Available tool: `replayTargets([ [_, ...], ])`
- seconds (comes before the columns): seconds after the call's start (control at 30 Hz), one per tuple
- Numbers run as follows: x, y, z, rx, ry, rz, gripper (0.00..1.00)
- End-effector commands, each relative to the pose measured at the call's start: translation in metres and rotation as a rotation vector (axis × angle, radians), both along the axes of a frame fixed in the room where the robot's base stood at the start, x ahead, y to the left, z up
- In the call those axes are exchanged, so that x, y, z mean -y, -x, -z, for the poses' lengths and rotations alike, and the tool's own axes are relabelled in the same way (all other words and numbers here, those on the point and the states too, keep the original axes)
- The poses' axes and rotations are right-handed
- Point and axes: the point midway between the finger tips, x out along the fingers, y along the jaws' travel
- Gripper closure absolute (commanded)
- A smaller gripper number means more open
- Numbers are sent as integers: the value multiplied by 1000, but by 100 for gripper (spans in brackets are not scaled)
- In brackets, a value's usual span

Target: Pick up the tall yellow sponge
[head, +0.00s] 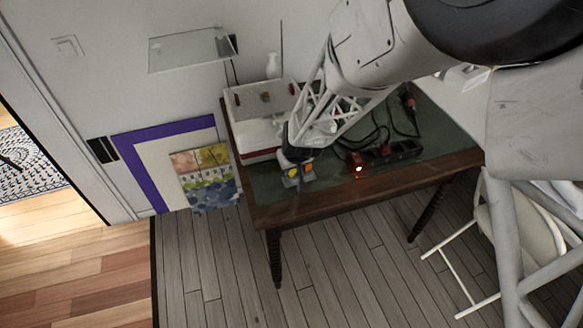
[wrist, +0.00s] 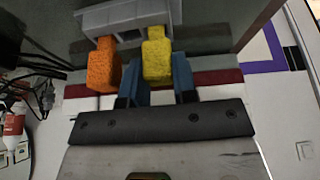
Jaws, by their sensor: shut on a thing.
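The tall yellow sponge (wrist: 157,58) is upright between the two blue fingers of my gripper (wrist: 160,82) in the wrist view. The fingers touch it on both sides, so my gripper is shut on it. An orange sponge (wrist: 102,68) stands just left of it, outside the fingers. A grey holder (wrist: 128,17) is right behind both sponges. I cannot tell whether the yellow sponge still rests in the holder. In the head view my gripper (head: 297,168) is low over the table's left part, and the sponges show only as small patches.
The dark green table (head: 265,187) has a wooden rim. A white and red box (head: 258,138) lies behind my gripper. A power strip (head: 395,153) with cables and a lit red plug (head: 357,163) lie to the right. A white chair (head: 535,225) stands at the right.

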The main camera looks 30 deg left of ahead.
Motion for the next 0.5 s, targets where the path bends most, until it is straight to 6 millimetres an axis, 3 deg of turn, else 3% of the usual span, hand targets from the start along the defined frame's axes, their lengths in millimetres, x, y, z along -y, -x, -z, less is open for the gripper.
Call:
replayTargets([
  [0.27, 0, 0, -10, 1, -1, -1, 95],
  [0.5, 0, -1, -39, 3, -1, -1, 95],
])
